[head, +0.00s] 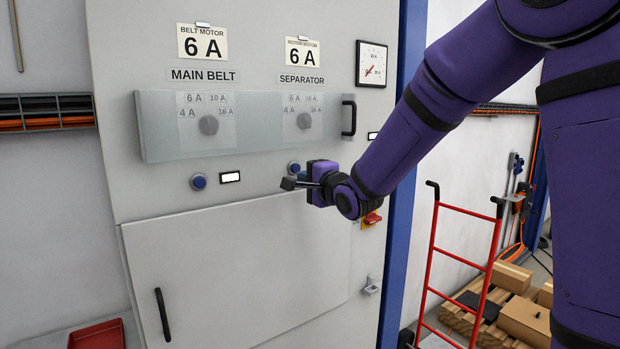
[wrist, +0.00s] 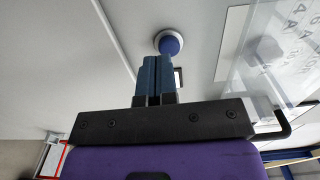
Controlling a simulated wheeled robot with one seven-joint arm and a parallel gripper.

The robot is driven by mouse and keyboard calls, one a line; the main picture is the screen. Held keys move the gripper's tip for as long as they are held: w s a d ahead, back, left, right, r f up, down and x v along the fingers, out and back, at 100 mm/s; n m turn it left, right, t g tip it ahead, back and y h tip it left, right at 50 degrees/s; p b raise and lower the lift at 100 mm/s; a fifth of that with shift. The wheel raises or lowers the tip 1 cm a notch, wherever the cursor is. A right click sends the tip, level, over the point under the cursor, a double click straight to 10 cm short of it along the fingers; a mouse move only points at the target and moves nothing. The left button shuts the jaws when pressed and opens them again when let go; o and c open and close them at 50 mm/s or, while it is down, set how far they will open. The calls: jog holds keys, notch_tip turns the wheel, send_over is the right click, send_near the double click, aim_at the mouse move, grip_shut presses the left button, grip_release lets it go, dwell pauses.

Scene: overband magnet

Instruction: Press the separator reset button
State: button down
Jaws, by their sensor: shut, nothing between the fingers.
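The separator reset button (head: 294,168) is a round blue button in a pale ring. It sits on the grey cabinet below the SEPARATOR dial, partly beside my gripper in the head view. A blue button (wrist: 170,44) in a pale ring also shows in the wrist view, just beyond the fingertips. My gripper (head: 288,183) is shut and empty, with its fingers pointing toward the cabinet front, slightly below and left of the separator button in the head view. In the wrist view the closed blue fingers (wrist: 158,62) end just short of the button's image. I cannot tell whether they touch it.
A similar blue button (head: 198,181) sits left, below the MAIN BELT dial. A clear cover (head: 262,135) with a black handle (head: 349,117) juts out above the buttons. A red-yellow switch (head: 372,219) is below right. A red hand truck (head: 462,255) stands at right.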

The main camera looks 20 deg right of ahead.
jog(key=v, duration=1)
jog(key=shift+s+d, duration=0.1)
dwell(0.6)
jog(key=s+d+n+g+h, duration=0.2)
jog(key=s+n+g, duration=0.2)
jog(key=s, duration=0.6)
jog(key=s+d+f+n+g+h, duration=0.1)
jog(key=s+n+g, duration=0.3)
jog(key=s, duration=0.5)
jog(key=s+d+n+g+h, duration=0.2)
jog(key=s+n, duration=0.4)
jog(key=s, duration=0.4)
jog(key=shift+s+d+f+g+h, duration=0.3)
jog(key=shift+d+f+g, duration=0.05)
jog(key=shift+d+g, duration=0.55)
